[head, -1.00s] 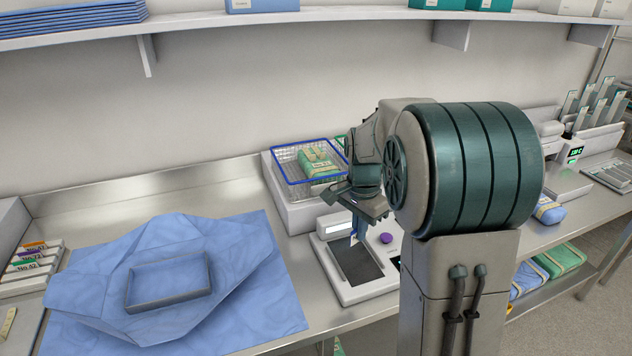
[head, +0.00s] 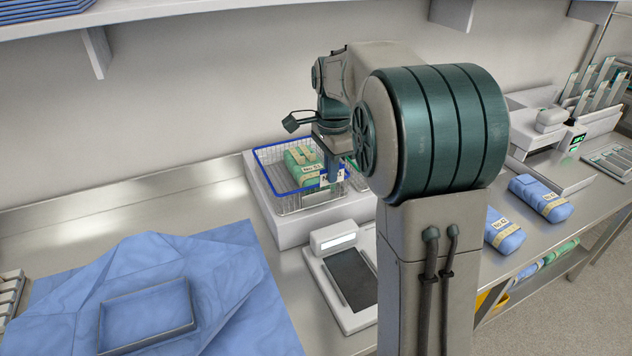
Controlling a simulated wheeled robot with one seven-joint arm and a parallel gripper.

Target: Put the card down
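A small white card (head: 331,179) with dark printed lettering shows at the tips of my gripper (head: 334,168). My gripper points down and appears shut on the card, though the fingertips are small in the view. The card hangs at the right side of a wire basket (head: 288,203) with a blue rim. I cannot tell whether the card touches the basket or what is in it. In the basket lies a green package (head: 300,160) with a cream band and a label.
The basket stands on a pale raised block (head: 262,205). In front is a device with a dark plate (head: 352,275). A blue cloth (head: 225,290) with a shallow grey tray (head: 148,316) lies at left. Wrapped blue packs (head: 540,197) lie right of my arm.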

